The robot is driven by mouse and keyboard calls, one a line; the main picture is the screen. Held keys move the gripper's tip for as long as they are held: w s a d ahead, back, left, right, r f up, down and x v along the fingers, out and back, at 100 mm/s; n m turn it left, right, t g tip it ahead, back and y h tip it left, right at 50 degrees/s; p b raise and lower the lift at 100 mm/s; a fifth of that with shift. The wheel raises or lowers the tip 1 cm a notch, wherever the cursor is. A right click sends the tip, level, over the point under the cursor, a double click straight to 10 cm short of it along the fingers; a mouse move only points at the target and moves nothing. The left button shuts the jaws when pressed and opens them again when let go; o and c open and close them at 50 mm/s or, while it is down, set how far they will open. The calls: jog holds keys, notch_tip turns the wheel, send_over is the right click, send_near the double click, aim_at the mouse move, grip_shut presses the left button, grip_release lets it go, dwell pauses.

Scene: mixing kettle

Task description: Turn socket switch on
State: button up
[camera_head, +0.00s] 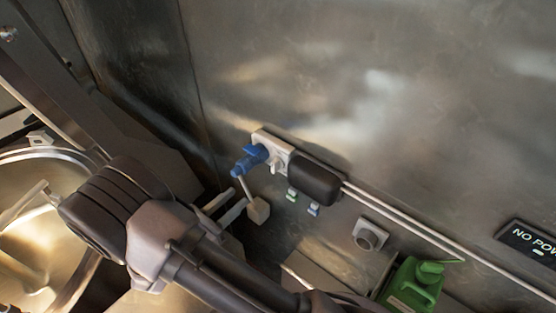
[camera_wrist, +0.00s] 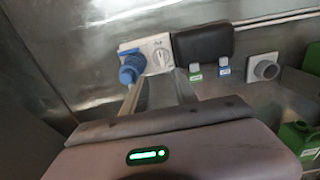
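A pale socket panel (camera_head: 263,139) is fixed to the metal wall, and it also shows in the wrist view (camera_wrist: 130,48). A blue plug (camera_head: 248,161) sits in its left part. The white switch knob (camera_wrist: 162,58) is to the right of the plug, its ridge roughly upright in the wrist view. My gripper (camera_head: 232,207) points at the socket from below. In the wrist view my gripper (camera_wrist: 160,82) is open, with its two fingers apart below the panel and nothing seen between them. I cannot tell whether a finger touches the knob.
A black box (camera_head: 315,178) adjoins the socket on the right, with a pipe running from it. A small block (camera_head: 258,210) is near my fingers. A grey round fitting (camera_head: 368,237), a green bottle (camera_head: 412,285), a "NO POW…" display (camera_head: 530,240) and a metal kettle (camera_head: 35,260) are around.

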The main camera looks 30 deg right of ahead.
aim_at(272, 168)
jog(key=x, duration=1.4)
jog(key=shift+s+b, duration=0.1)
jog(key=shift+b, duration=0.2)
jog(key=shift+c, duration=0.2)
grip_shut()
